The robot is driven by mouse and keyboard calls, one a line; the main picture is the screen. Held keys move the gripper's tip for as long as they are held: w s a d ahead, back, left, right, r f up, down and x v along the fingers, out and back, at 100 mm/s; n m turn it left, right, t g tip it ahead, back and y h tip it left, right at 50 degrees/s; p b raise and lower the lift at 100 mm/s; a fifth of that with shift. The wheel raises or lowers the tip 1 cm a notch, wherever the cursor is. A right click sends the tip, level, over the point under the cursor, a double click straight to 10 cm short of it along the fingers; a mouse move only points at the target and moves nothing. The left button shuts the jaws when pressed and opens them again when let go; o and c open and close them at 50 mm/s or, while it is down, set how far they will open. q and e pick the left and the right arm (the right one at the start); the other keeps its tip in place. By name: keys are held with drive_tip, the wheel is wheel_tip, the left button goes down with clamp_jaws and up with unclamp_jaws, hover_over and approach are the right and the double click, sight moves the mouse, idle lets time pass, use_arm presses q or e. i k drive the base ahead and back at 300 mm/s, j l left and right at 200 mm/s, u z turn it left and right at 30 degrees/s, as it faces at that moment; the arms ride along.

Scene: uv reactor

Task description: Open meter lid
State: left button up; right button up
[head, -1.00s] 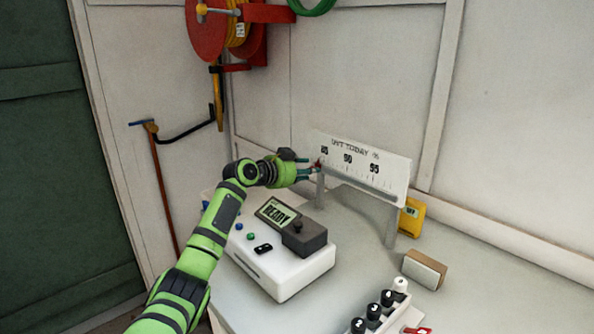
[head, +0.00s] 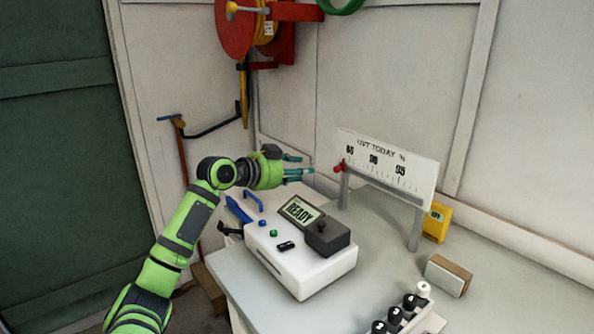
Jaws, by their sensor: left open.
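The meter (head: 290,272) is a white box on the bench with a tilted display (head: 300,211) reading READY. A dark grey lid (head: 327,240) with a small black knob on top sits closed on its right part. My left gripper (head: 303,165) is open and empty, in the air behind and above the display. Its fingers point right, toward the scale board, and are apart from both the lid and the board. My right gripper is not in view.
The white UVT TODAY scale board (head: 390,172) stands on posts behind the meter, with a red pointer (head: 340,168) at its left end. A yellow device (head: 437,222), a sponge-like block (head: 448,276) and a rack of black-capped vials (head: 408,310) stand right. Blue-handled items (head: 240,209) lie left.

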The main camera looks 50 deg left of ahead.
sight(327, 236)
drive_tip(key=k, duration=1)
